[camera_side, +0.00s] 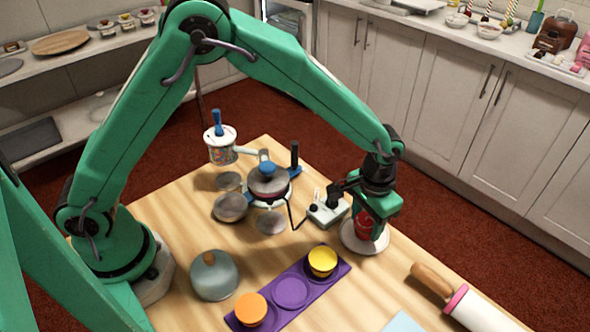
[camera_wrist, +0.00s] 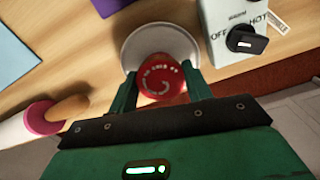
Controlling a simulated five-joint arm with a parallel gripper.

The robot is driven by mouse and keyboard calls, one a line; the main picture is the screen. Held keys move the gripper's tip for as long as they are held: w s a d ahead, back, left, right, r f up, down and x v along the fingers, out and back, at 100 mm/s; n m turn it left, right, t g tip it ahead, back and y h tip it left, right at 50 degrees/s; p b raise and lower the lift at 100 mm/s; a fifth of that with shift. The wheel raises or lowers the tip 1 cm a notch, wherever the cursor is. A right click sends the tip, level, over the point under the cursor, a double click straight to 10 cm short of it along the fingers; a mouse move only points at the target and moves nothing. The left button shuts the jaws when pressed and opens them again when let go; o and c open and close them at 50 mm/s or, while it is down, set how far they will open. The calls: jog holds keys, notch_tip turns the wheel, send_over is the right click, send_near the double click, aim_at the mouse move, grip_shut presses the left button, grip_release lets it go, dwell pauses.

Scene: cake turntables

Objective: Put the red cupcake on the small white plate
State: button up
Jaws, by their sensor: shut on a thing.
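The red cupcake (camera_wrist: 160,78) is between the two fingers of my gripper (camera_wrist: 160,92), which is shut on it. In the side view the cupcake (camera_side: 364,226) shows under my gripper (camera_side: 366,212), over the small white plate (camera_side: 351,241). In the wrist view the plate's rim (camera_wrist: 133,43) shows behind and around the cupcake. My fingers and the cupcake hide part of the plate. I cannot tell whether the cupcake's bottom touches the plate.
A switch box (camera_side: 327,212) marked OFF and HOT stands close beside the plate. A purple tray (camera_side: 291,292) holds a yellow cupcake (camera_side: 322,261) and an orange one (camera_side: 250,309), with an empty round spot between. A rolling pin (camera_side: 470,305) lies at the right. A turntable (camera_side: 268,182) stands behind.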

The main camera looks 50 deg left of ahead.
aim_at(366, 222)
jog(key=shift+f, duration=0.15)
jog(key=o, duration=1.1)
jog(key=shift+c, duration=0.2)
notch_tip(366, 222, up, 12)
jog(key=shift+r, duration=0.2)
dwell(0.4)
